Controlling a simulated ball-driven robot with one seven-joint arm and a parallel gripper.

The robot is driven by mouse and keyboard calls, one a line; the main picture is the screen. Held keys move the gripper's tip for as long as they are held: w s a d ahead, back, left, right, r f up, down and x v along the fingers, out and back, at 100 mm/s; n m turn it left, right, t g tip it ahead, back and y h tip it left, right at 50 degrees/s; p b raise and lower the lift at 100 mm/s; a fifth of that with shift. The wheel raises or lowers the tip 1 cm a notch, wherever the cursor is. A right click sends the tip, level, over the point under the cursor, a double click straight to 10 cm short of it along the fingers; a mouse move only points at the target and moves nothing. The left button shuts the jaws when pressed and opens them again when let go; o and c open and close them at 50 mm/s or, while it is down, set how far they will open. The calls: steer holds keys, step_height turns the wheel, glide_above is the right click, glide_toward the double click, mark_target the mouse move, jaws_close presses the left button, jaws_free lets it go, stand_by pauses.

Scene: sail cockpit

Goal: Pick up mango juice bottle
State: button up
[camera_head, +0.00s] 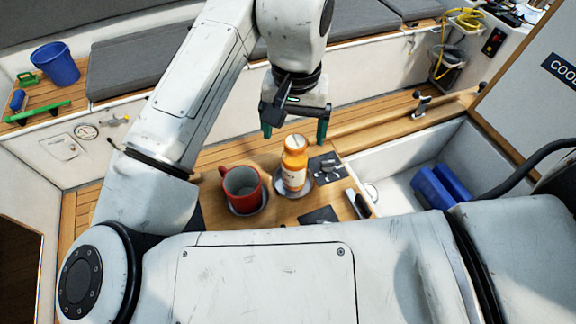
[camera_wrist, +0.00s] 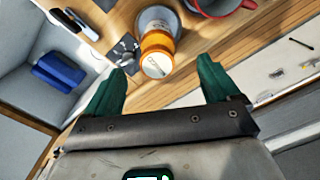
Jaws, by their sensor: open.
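An orange bottle with a pale label and orange cap (camera_head: 294,165) stands upright on a round coaster on the small wooden table (camera_head: 275,207). I take it for the mango juice bottle, though its label is too small to read. In the wrist view the bottle (camera_wrist: 157,52) shows from above, beyond the fingertips and between their lines. My gripper (camera_head: 295,133) has green fingers spread apart, with nothing between them. It is above and behind the bottle in the head view. In the wrist view my gripper (camera_wrist: 165,75) is also open and apart from the bottle.
A red mug (camera_head: 242,189) stands close left of the bottle; it also shows in the wrist view (camera_wrist: 222,6). A dark-handled tool (camera_head: 358,203) lies at the table's right edge. A blue container (camera_head: 441,187) sits in the white recess at right. A blue bucket (camera_head: 56,64) stands far left.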

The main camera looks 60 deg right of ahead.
mark_target(295, 152)
step_height(295, 152, down, 2)
steer(key=shift+a+f, duration=0.1)
steer(key=shift+s+d+f+p, duration=0.1)
steer(key=shift+f+p, duration=0.25)
steer(key=shift+f, duration=0.9)
steer(key=shift+s+d+f+p, duration=0.1)
steer(key=shift+f+p, duration=0.25)
steer(key=shift+f, duration=0.9)
steer(key=c, duration=1.4)
